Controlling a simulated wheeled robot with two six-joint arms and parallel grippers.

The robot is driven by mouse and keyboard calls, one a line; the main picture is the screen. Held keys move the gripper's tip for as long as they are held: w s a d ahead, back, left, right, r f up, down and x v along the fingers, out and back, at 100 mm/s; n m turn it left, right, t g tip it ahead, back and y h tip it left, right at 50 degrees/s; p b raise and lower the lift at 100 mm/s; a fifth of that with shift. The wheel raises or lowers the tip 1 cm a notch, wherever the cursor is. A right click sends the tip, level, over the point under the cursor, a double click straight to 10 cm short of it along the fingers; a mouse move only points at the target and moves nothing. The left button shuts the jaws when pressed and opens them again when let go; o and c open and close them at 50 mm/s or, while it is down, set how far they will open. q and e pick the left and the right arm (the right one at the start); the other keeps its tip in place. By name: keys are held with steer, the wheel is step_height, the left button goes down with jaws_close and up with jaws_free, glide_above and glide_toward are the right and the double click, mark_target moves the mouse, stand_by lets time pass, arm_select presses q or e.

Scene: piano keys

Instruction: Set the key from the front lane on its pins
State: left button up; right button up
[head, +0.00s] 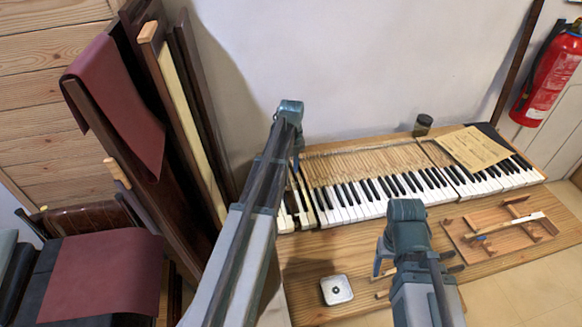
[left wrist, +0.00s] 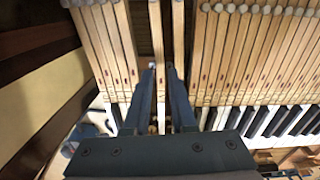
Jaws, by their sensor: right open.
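My left gripper (left wrist: 161,70) is over the left end of the keyboard. In the left wrist view its fingers stand close on both sides of a narrow wooden key (left wrist: 157,28), shut on it. Dark gaps lie on both sides of this key, and a separate wooden key (left wrist: 178,28) lies to its right. The key's front end is mostly hidden by the fingers, and I cannot see the pins under it. In the head view my left arm hides part of that area. My right gripper (head: 381,262) is open and empty above the bench, in front of the keyboard.
A wooden rack (head: 468,248) with a white-ended key (head: 511,224) across it lies at the right. A small square metal tin (head: 336,290) is on the bench front. A dark jar (head: 423,124) and paper sheet (head: 472,148) are at the back. Leaning boards (head: 180,125) stand left.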

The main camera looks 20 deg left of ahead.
arm_select(q)
steer(key=o, duration=0.5)
step_height(320, 180, up, 5)
steer(key=p, duration=0.5)
arm_select(e)
step_height(320, 180, up, 5)
stand_by(0.3)
